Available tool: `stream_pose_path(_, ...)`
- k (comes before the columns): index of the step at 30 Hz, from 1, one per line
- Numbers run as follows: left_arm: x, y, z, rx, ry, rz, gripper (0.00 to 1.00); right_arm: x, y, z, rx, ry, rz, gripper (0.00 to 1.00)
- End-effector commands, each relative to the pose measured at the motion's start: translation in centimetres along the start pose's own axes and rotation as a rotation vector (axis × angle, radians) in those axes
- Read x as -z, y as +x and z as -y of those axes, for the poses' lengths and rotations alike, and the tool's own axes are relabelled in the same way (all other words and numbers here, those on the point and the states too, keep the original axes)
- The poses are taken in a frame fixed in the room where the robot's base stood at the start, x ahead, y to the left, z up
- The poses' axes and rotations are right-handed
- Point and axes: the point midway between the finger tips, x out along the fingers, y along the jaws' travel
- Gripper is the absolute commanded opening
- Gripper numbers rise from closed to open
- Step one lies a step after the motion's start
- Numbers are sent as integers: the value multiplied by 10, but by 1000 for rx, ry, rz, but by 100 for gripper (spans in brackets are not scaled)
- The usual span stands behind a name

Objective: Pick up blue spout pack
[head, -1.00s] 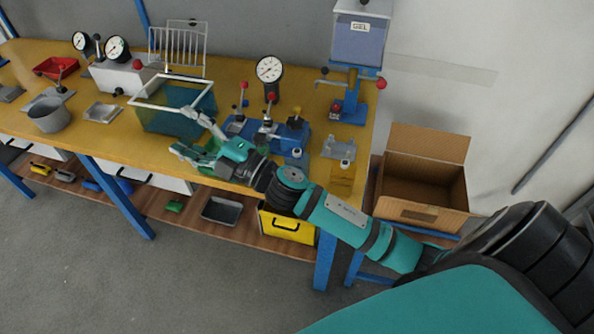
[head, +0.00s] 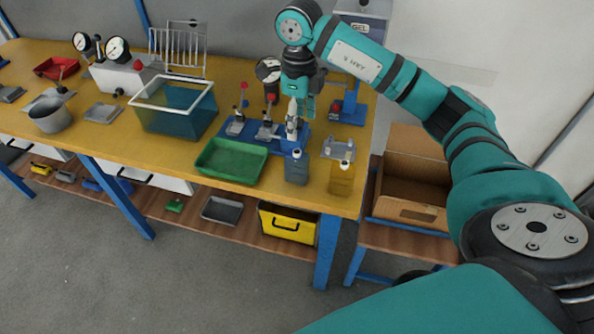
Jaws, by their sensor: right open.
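The blue spout pack (head: 297,169) stands upright near the front edge of the yellow workbench, with a white cap on top. A yellow spout pack (head: 341,179) stands to its right. My right gripper (head: 298,125) is open and empty, pointing down above and behind the blue pack, in front of the blue clamp fixture. It appears apart from the pack, though its fingertips overlap the fixture in the picture. My left gripper is not in view.
A green tray (head: 231,161) lies left of the blue pack. The blue clamp fixture (head: 262,142) with upright levers stands behind. A clear-walled blue bin (head: 174,108) is farther left. A grey metal bracket (head: 338,149) is behind the yellow pack. An open cardboard box (head: 410,212) stands right of the bench.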

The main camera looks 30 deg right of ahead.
Motion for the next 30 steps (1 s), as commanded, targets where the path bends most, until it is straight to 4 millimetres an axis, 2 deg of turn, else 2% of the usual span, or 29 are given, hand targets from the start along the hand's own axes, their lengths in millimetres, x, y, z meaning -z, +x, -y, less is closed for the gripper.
stream_pose_path(12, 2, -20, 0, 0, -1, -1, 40, 0, 88, -2, -6, -2, -2, 65)
stream_pose_path(15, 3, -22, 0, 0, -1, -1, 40, -1, 100, -2, -7, -3, 0, 65)
stream_pose_path(23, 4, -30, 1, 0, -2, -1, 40, -3, 119, -1, -8, -2, 0, 65)
stream_pose_path(30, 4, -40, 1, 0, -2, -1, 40, -6, 153, 2, -7, -2, 1, 65)
